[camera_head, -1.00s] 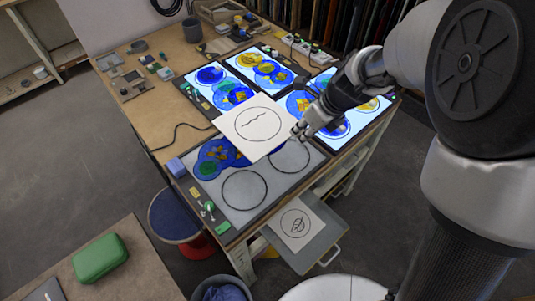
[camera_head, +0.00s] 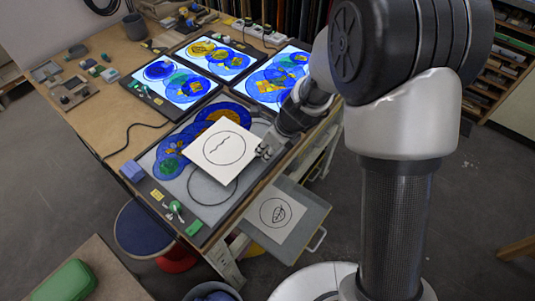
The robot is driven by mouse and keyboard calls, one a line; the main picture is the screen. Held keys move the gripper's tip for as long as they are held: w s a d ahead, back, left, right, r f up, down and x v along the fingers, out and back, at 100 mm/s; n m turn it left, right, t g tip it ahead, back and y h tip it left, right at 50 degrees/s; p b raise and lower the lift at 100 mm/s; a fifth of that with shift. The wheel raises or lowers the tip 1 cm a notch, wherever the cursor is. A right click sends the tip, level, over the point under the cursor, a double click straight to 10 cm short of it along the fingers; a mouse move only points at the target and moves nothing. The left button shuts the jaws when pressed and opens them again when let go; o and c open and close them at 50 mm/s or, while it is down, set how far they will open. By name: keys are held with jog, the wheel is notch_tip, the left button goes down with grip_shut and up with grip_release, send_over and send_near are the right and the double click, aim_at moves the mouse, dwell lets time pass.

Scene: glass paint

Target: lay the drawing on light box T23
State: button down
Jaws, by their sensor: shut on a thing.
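My gripper (camera_head: 266,150) is shut on the right edge of the drawing (camera_head: 222,147), a white sheet with a black circle and a wavy line across it. The sheet is over the unlit front light box (camera_head: 182,188), which has a grey panel and dark frame. Blue discs with orange and green patches (camera_head: 168,166) lie on its left and back parts. The sheet hides the middle of the panel and part of a black ring (camera_head: 205,199). I cannot tell whether the sheet touches the panel. No label T23 is readable.
Lit light boxes with coloured discs stand behind, at back left (camera_head: 165,93) and back right (camera_head: 262,90). A pull-out tray (camera_head: 306,239) below holds another drawing (camera_head: 275,212). A blue block (camera_head: 132,171) and a green item (camera_head: 194,228) sit by the front box.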

jog(key=shift+f, duration=0.6)
jog(key=shift+f+b, duration=0.45)
jog(key=shift+f, duration=0.2)
jog(key=c, duration=1.4)
grip_release()
